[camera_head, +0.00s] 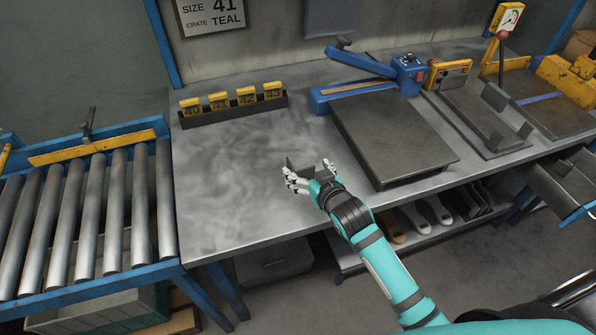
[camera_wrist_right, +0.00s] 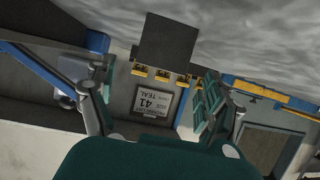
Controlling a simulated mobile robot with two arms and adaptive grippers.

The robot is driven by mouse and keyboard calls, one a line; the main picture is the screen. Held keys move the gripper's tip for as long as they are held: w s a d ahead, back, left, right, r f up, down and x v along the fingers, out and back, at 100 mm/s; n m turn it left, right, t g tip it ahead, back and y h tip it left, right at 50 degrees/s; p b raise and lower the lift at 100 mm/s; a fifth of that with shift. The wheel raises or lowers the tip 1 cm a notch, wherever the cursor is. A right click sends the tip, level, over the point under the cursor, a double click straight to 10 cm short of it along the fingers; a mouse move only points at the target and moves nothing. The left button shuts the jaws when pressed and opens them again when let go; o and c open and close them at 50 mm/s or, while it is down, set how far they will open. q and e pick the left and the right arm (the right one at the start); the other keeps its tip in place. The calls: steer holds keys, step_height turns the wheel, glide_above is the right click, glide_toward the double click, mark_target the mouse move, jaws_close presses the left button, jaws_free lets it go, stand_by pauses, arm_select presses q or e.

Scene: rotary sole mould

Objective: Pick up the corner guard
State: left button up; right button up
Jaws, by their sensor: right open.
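The corner guard (camera_head: 297,164) appears to be the small dark grey angled piece on the metal bench, at the fingertips of my right gripper. In the right wrist view the guard (camera_wrist_right: 165,45) shows as a dark flat face ahead, between the directions of the two fingers. My right gripper (camera_head: 309,174) is open, with its fingers on either side of the guard's near part; I cannot tell whether they touch it. In the wrist view the gripper's fingers (camera_wrist_right: 158,92) stand wide apart. The guard's lower part is partly hidden by the fingers. My left gripper is not in view.
A rack (camera_head: 235,110) of yellow numbered tags stands behind on the bench. A dark plate (camera_head: 393,140) with a blue lever device (camera_head: 365,75) lies to the right. A roller conveyor (camera_head: 85,215) is at left. A sign (camera_head: 210,14) reads size 41, crate teal. Bench left of the gripper is clear.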

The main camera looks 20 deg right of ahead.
steer(key=x, duration=0.4)
steer(key=c, duration=1.1)
steer(key=shift+c, duration=0.3)
